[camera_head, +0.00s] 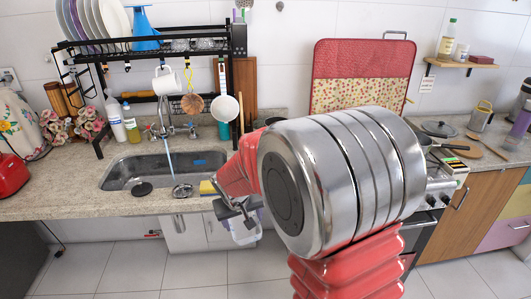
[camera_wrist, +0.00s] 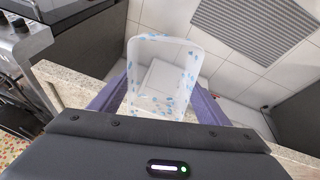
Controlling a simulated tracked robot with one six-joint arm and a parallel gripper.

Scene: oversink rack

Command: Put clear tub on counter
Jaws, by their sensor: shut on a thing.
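My gripper (camera_head: 236,208) is shut on the clear tub (camera_head: 245,236), in front of the counter's front edge, right of the sink. In the wrist view the tub (camera_wrist: 188,48) is see-through with blue marks, and the purple fingers of my gripper (camera_wrist: 157,97) flank it. The tub's open side faces the wrist camera. The granite counter (camera_head: 60,206) runs along the wall; a strip of the counter (camera_wrist: 66,88) shows beside the fingers. My arm hides the counter's middle part in the head view.
A sink (camera_head: 150,172) with a running tap is set into the counter. A black dish rack (camera_head: 150,47) stands over it. A yellow sponge (camera_head: 207,187) lies at the sink's front right. A stove (camera_head: 428,205) is at right. Clear counter shows left of the sink.

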